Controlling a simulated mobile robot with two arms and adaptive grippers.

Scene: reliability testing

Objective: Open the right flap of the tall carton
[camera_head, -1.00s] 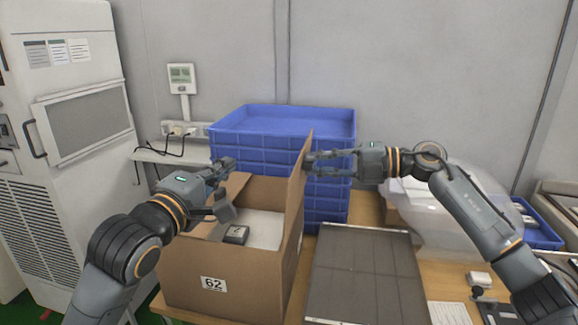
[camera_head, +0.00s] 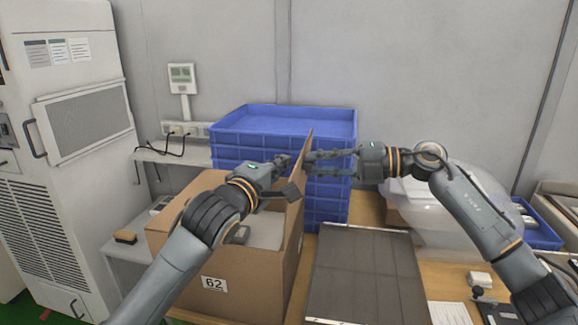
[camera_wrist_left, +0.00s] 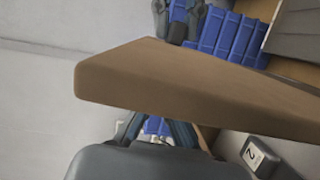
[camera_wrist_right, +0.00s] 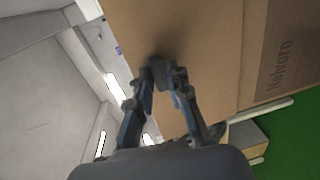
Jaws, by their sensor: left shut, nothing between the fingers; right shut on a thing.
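The tall brown carton (camera_head: 190,255), labelled 62, stands open on the table. Its right flap (camera_head: 296,205) stands nearly upright and also crosses the left wrist view (camera_wrist_left: 190,88). My right gripper (camera_head: 311,161) is shut on the flap's edge from the right; its fingers (camera_wrist_right: 160,80) meet the cardboard in the right wrist view. My left gripper (camera_head: 285,165) is shut and empty, over the carton at the flap's inner side. Whether it touches the flap is unclear.
Stacked blue crates (camera_head: 285,122) stand behind the carton. A dark panel (camera_head: 365,275) lies to its right. A clear plastic-covered thing (camera_head: 445,205) is behind my right arm. A white cabinet (camera_head: 60,150) and a side shelf are at left.

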